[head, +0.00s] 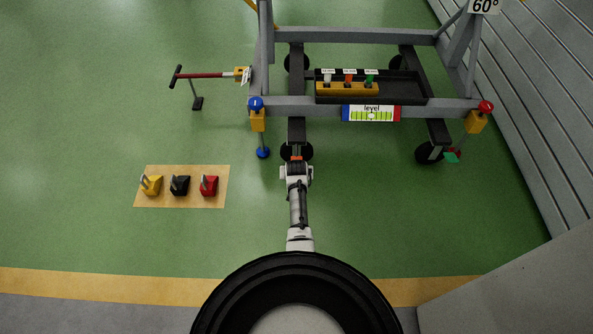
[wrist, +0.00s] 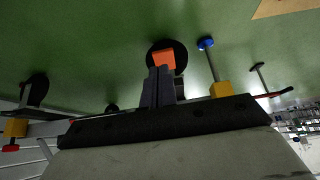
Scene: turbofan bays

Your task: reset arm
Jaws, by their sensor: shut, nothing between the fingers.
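My arm reaches forward from the bottom middle of the head view. My gripper (head: 297,165) is low, in front of the cart's near left black caster (head: 306,151). In the wrist view my gripper (wrist: 158,72) shows as two dark fingers side by side, shut. An orange piece (wrist: 164,60) shows just past the fingertips, against the black caster wheel (wrist: 180,50). I cannot tell whether the fingertips touch it. The fingers hide part of the caster.
The grey cart frame (head: 345,36) carries a black tray (head: 405,88) and a level (head: 371,113). Its blue-topped jack (head: 257,118) stands left of my gripper. Yellow, black and red chocks (head: 208,186) sit on a tan mat (head: 145,200). A red tow bar (head: 207,75) extends left. Green floor is clear at right front.

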